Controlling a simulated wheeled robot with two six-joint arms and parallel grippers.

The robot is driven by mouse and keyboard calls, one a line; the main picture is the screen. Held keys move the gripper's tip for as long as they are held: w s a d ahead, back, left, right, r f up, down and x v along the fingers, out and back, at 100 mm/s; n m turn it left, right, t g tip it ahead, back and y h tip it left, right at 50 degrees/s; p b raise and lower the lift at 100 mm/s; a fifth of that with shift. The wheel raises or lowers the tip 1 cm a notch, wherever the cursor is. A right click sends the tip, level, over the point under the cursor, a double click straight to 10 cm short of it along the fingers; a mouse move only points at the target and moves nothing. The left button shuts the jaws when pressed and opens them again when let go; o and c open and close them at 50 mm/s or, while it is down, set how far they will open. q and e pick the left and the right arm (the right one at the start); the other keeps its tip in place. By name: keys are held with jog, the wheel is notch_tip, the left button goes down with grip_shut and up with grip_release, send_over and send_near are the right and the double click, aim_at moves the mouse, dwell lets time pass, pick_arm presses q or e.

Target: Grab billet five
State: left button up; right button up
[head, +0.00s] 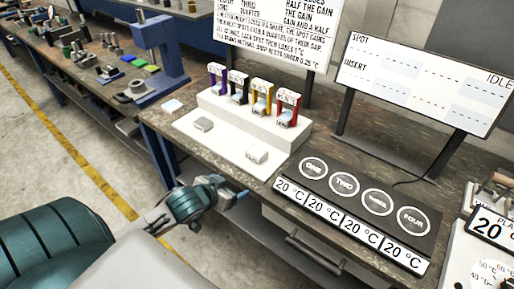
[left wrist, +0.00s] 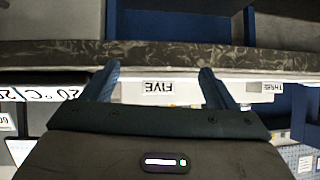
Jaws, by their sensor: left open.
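A small plate reading FIVE (left wrist: 157,87) shows upside down in the left wrist view, between my two finger tips. In the head view, a light billet (head: 256,155) sits at the near right of the white tray (head: 225,146); its lettering is too small to read, but its place fits the FIVE plate. My left gripper (head: 237,198) is open and empty, in front of the bench edge, on the near side of that billet. Its fingers (left wrist: 161,70) point towards the bench in the left wrist view. My right gripper is not in view.
Another billet (head: 203,124) sits farther left on the tray; a THREE plate (left wrist: 267,87) shows beside FIVE. Purple, black, yellow and red stands (head: 288,107) stand behind. A dark panel (head: 360,200) with four round pads lies right. A blue press (head: 160,60) stands left.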

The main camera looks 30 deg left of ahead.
aim_at(257, 151)
pick_arm(q)
jog(key=w+r, duration=0.1)
jog(key=r, duration=0.1)
jog(key=w+a+r+t+h, duration=0.1)
jog(key=w+r, duration=0.1)
jog(key=w+a+r+t, duration=0.1)
jog(key=w, duration=0.1)
jog(key=shift+r+h, duration=0.3)
jog(key=shift+r, duration=0.1)
jog(key=shift+w+r, duration=0.1)
jog(key=shift+w, duration=0.1)
jog(key=x, duration=0.5)
jog(key=shift+w+d+r, duration=0.1)
jog(key=shift+w+d, duration=0.05)
jog(key=shift+w, duration=0.05)
jog(key=shift+d+p+x, duration=0.2)
jog(key=shift+p+x, duration=0.15)
jog(key=shift+x, duration=0.8)
jog(key=shift+d+p+x, duration=0.15)
jog(key=shift+p+x, duration=0.15)
jog(key=shift+x, duration=0.8)
jog(key=shift+w+f, duration=0.25)
jog(key=shift+w, duration=0.05)
jog(key=shift+s, duration=0.1)
jog(key=c, duration=1.4)
jog(key=shift+t, duration=0.3)
jog(key=shift+c, duration=0.6)
